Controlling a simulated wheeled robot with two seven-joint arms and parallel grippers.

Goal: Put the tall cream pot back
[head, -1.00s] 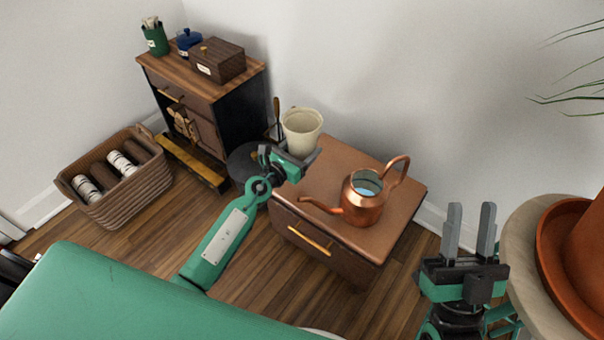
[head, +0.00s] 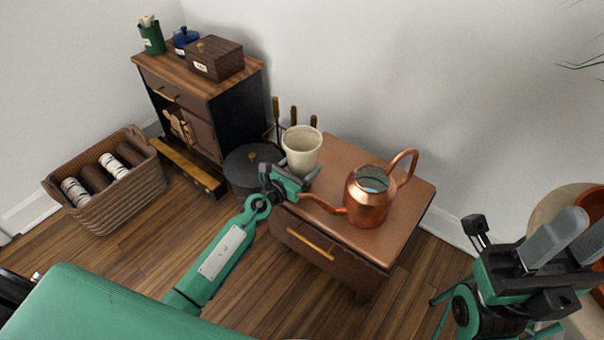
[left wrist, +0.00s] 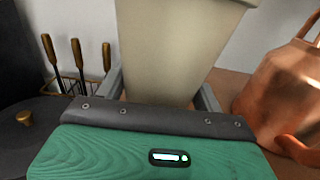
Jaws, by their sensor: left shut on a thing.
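The tall cream pot (head: 302,145) is upright at the back left of the brown side table (head: 335,158). My left gripper (head: 298,176) is shut on the pot's lower part.
A copper watering can (head: 368,205) stands on the table right of the pot, its spout pointing toward my left gripper. Fire tools (head: 294,118) and a dark lidded pot (head: 245,168) are to the left. A cabinet (head: 235,115) and log basket (head: 110,185) stand farther left.

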